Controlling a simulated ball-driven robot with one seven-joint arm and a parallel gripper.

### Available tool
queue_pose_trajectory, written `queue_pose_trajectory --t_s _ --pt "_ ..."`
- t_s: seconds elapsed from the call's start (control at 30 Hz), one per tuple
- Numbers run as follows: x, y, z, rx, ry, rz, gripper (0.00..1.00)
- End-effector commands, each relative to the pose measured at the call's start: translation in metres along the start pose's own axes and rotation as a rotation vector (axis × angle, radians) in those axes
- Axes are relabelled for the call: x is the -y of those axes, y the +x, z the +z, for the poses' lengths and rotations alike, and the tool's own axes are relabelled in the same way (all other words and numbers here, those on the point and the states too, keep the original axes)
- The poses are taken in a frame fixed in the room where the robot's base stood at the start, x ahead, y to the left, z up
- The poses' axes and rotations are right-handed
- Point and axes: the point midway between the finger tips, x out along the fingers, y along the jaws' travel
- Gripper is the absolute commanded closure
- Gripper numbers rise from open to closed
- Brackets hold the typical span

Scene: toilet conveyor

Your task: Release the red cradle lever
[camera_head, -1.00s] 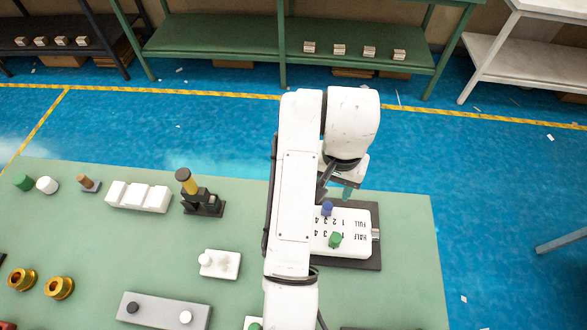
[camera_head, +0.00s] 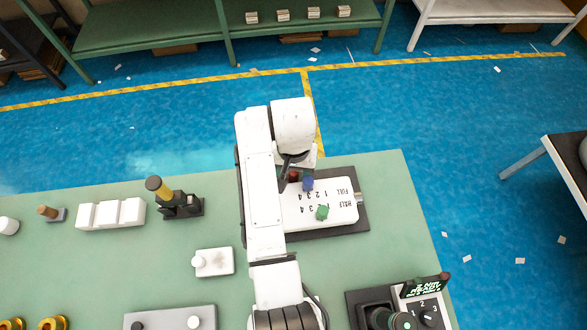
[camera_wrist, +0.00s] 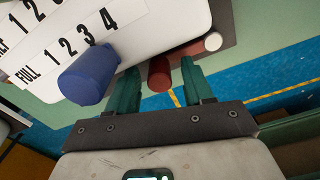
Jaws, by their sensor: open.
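A dark red cylinder, which looks like the red cradle lever (camera_wrist: 159,72), stands between my fingertips in the wrist view. It also shows as a small red spot beside the blue knob in the head view (camera_head: 294,176). My gripper (camera_wrist: 160,90) is open, with one green finger on each side of the red cylinder. I cannot tell whether either finger touches it. The blue knob (camera_wrist: 88,76) is close to the left finger and also shows in the head view (camera_head: 308,184). A second dark red part with a white end (camera_wrist: 212,41) lies to the right.
The white numbered panel (camera_head: 340,209) lies on a dark base (camera_head: 359,227) and carries a green knob (camera_head: 322,212). A dark device (camera_head: 424,308) stands at the front right. A white block (camera_head: 214,262) and a black-and-yellow device (camera_head: 181,205) are to the left on the green table.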

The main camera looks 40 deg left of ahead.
Motion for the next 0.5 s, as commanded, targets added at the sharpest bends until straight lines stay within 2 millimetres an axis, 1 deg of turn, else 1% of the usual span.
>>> queue_pose_trajectory --t_s 0.1,0.33,0.37,0.5 --pt "0.0001 0.0038 0.0001 0.000 0.000 0.000 0.49" --pt "0.0000 0.0043 0.0001 0.000 0.000 0.000 0.49" --pt "0.0000 0.0043 0.0001 0.000 0.000 0.000 0.51" --pt "0.0001 0.0041 0.0001 0.000 0.000 0.000 0.64"
